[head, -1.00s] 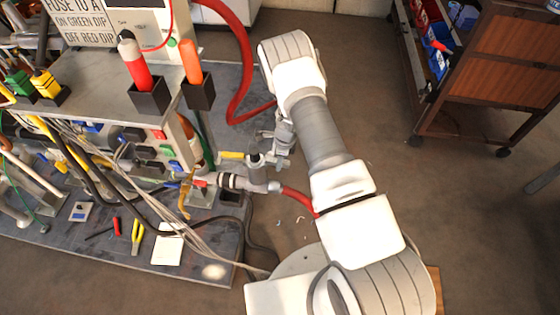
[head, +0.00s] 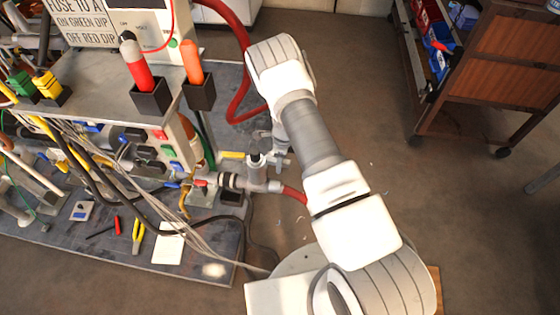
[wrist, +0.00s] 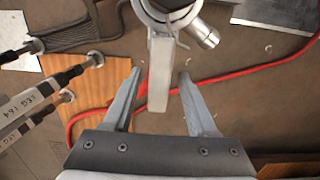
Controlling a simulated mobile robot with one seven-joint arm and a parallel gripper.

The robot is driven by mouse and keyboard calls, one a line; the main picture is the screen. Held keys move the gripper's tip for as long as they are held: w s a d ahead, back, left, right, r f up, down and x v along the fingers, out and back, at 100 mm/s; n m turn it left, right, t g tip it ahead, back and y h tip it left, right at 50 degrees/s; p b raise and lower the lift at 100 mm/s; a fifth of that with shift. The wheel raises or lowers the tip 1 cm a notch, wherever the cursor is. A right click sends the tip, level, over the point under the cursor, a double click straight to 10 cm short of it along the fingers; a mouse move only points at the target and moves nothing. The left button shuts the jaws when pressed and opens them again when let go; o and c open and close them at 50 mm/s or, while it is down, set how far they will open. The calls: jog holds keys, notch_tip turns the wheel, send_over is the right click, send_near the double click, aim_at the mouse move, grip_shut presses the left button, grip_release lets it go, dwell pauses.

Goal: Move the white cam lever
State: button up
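The pale cam lever (wrist: 160,92) hangs from a round grey coupling (wrist: 168,14) at the top of the wrist view. My gripper (wrist: 159,72) is open, with one finger on each side of the lever. In this view a gap shows on both sides, so the fingers do not look closed on it. In the head view, grey pipe fittings (head: 256,166) stand at the right end of the bench, beside my arm. My arm hides most of my gripper there, and I cannot make out the lever.
A red hose (wrist: 240,70) runs behind the lever. Black probe-like leads (wrist: 68,78) with labels reach in from the left. A grey bench (head: 215,255) with tools and cables lies left of my arm. A brown cart (head: 495,75) stands at the right, with open floor between.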

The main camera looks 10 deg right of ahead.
notch_tip(320, 180, up, 17)
jog(key=d+p, duration=0.1)
jog(key=p, duration=0.2)
jog(key=shift+s+r, duration=0.2)
jog(key=shift+s, duration=0.05)
dwell(0.5)
notch_tip(320, 180, up, 17)
jog(key=n+t+y+p, duration=0.1)
jog(key=n+p, duration=0.1)
jog(key=n, duration=0.3)
send_over(284, 161)
jog(key=s+a, duration=0.2)
jog(key=s+r+n+t+p, duration=0.15)
jog(key=s+r+n, duration=0.4)
jog(key=r, duration=0.65)
jog(key=s+d+r+n+t+h+p, duration=0.1)
jog(key=s+r+n, duration=0.4)
jog(key=s, duration=0.5)
jog(key=s+d+r+n+t+p, duration=0.1)
jog(key=s+r+n+t+p, duration=0.1)
jog(key=s+r+n, duration=0.4)
jog(key=s+r, duration=0.4)
jog(key=shift+s+d+r+h+p, duration=0.25)
jog(key=shift+s+d+h+p, duration=0.05)
jog(key=shift+d+h+p, duration=0.1)
